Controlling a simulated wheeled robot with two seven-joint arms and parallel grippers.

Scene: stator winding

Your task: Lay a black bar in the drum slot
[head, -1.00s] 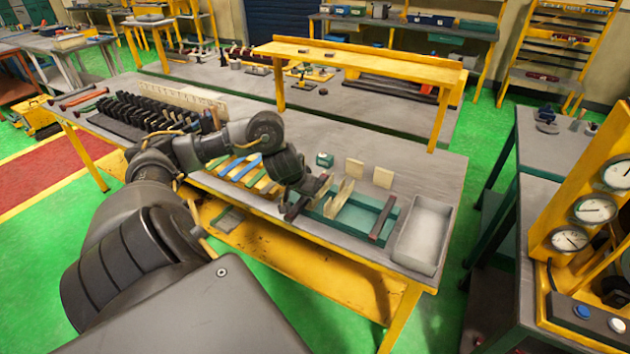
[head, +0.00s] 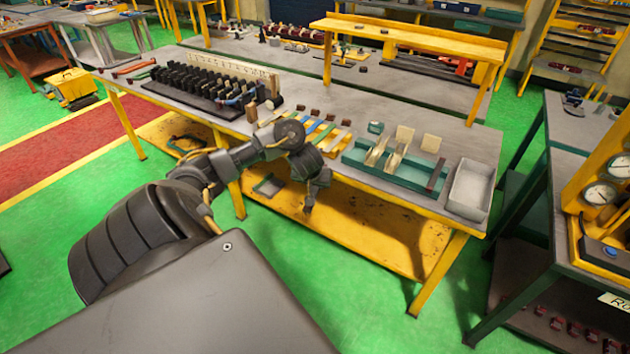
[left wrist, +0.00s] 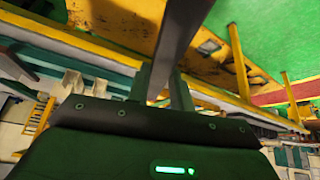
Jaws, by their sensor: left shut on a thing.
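My left gripper (head: 313,189) hangs in front of the bench's front edge, pointing down, apart from the green fixture. It is shut on a black bar (left wrist: 174,42). In the left wrist view the bar stands out between the two fingers (left wrist: 161,88); in the head view it is small and dark against the yellow lower shelf. A second dark bar (head: 437,176) lies across the right end of the green fixture (head: 400,178). Pale upright plates (head: 377,150) stand at the fixture. I cannot make out for certain which thing is the drum or its slot. My right gripper is out of view.
A grey tray (head: 470,190) stands right of the fixture. Coloured strips (head: 318,131) lie left of it on the bench (head: 345,100). A rack of black pieces (head: 205,85) stands farther left. The yellow lower shelf (head: 380,215) is below. Green floor in front is clear.

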